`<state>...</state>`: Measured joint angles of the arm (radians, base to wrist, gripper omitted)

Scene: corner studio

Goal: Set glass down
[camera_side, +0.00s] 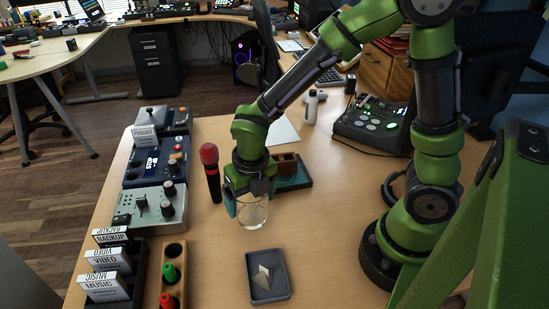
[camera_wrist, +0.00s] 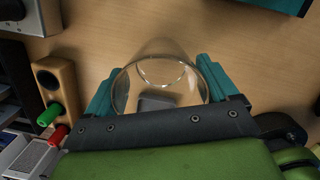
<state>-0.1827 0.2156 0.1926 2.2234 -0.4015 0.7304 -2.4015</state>
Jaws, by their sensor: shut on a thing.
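A clear drinking glass (camera_side: 252,212) is held upright between the teal fingers of my gripper (camera_side: 246,200), in the middle of the wooden table (camera_side: 330,210). In the wrist view the glass (camera_wrist: 160,80) fills the space between the two fingers of my gripper (camera_wrist: 158,92), one on each side. The glass looks empty. I cannot tell whether its base touches the table or hangs a little above it.
A grey tray (camera_side: 268,277) lies in front of the glass. A black and red microphone (camera_side: 210,172) stands close to its left. A teal-based block (camera_side: 292,178) sits behind it. Control boxes (camera_side: 150,205) line the left edge. The table to the right is clear up to my base.

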